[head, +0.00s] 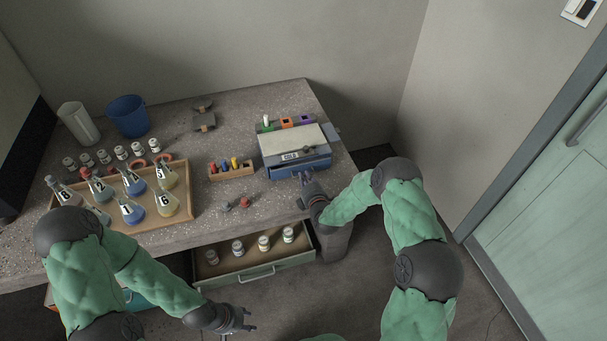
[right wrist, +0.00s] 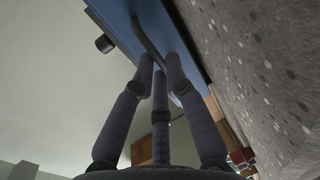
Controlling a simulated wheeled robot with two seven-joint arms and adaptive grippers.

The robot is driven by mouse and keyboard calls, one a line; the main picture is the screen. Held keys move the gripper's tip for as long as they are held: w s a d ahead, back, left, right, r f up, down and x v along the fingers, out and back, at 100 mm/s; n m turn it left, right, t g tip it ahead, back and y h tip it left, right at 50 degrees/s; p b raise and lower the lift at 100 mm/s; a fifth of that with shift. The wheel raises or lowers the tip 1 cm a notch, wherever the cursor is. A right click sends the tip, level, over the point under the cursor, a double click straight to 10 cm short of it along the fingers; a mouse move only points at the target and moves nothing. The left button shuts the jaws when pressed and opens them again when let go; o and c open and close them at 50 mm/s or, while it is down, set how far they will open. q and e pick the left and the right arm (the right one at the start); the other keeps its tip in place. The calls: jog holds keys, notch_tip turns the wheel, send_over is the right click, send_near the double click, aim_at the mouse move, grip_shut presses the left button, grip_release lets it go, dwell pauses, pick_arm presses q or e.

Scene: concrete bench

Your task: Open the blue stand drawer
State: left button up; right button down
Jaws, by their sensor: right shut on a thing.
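The blue stand drawer (head: 300,168) is the blue front low in a grey stand (head: 291,145) at the right end of the bench. Its blue front also shows at the top of the right wrist view (right wrist: 117,18). My right gripper (head: 306,179) is in front of it. In the right wrist view its fingers (right wrist: 160,68) are shut on the drawer's dark bar handle (right wrist: 147,38). How far the drawer stands out is hard to tell. My left gripper (head: 248,319) is low in front of the bench, away from the stand, with fingers apart and empty.
An open lower drawer (head: 258,270) with several white jars juts out below the bench edge. A wooden tray (head: 190,190) of flasks stands left. A small rack (head: 232,174) and red and grey pieces (head: 244,202) lie near the stand. A wall and green door (head: 545,215) are right.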

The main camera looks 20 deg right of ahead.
jog(key=v, duration=0.3)
jog(key=f+v, duration=0.1)
jog(key=v, duration=0.2)
jog(key=shift+s+f, duration=0.15)
jog(key=shift+s, duration=0.25)
jog(key=c, duration=1.3)
grip_release()
jog(key=shift+o, duration=0.2)
jog(key=v, duration=1.2)
jog(key=shift+a, duration=0.15)
